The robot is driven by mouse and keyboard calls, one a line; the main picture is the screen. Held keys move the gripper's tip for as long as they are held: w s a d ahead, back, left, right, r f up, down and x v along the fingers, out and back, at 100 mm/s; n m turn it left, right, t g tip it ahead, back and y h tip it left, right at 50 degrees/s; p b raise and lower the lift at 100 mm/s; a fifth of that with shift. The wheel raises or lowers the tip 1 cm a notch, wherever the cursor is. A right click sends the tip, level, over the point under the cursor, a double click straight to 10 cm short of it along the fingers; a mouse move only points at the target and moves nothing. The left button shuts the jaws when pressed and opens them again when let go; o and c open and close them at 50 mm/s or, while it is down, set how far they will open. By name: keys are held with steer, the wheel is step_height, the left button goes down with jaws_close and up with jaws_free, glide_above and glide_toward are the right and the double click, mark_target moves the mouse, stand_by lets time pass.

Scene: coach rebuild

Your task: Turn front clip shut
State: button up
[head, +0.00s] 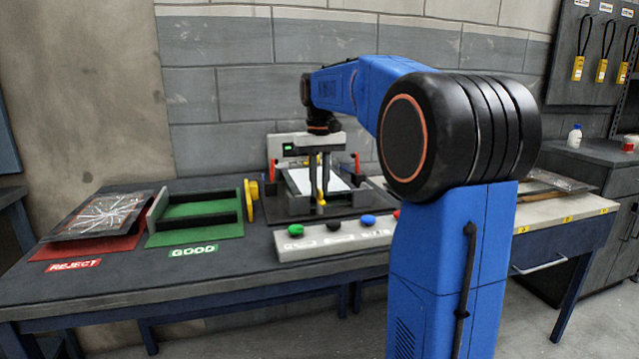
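A fixture (298,205) with a pale plate (300,181) in it stands on a dark mat at the back of the bench. A small upright yellow clip (320,203) is at its front edge; I take it for the front clip. Red clips stand at the left side (273,173) and right side (356,165) of the fixture. My gripper (320,190) points down over the fixture's front. Its two dark fingers are apart, with their tips at or just above the yellow clip. Whether they touch it is too small to tell.
A button panel (335,241) lies in front of the fixture. A green GOOD tray (200,238) and a red REJECT tray (125,243) holding a cracked panel (103,215) are at left. A yellow knob (251,200) stands between tray and fixture. My arm hides the bench's right part.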

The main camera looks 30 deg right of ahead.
mark_target(319, 191)
step_height(319, 191, up, 17)
steer(key=shift+r, duration=0.2)
stand_by(0.4)
steer(key=shift+s+a, duration=0.1)
stand_by(0.4)
steer(key=s+a+f+t, duration=0.1)
steer(key=s+a+f, duration=0.3)
steer(key=s+f, duration=0.3)
steer(key=s+a+f+n+t, duration=0.1)
steer(key=s+a+f, duration=0.3)
steer(key=s+f, duration=0.3)
steer(key=s+a+f+n+t, duration=0.1)
steer(key=s+a+f, duration=0.4)
steer(key=s+f, duration=0.2)
steer(key=shift+s+a+f, duration=0.1)
steer(key=shift+f, duration=0.25)
steer(key=s+a+f+t, duration=0.1)
steer(key=s+f, duration=0.3)
steer(key=f, duration=0.3)
steer(key=s+a+f+n, duration=0.1)
steer(key=s+f, duration=0.4)
steer(key=f, duration=0.2)
steer(key=shift+a+t, duration=0.25)
steer(key=shift+t, duration=0.15)
steer(key=shift+o, duration=0.3)
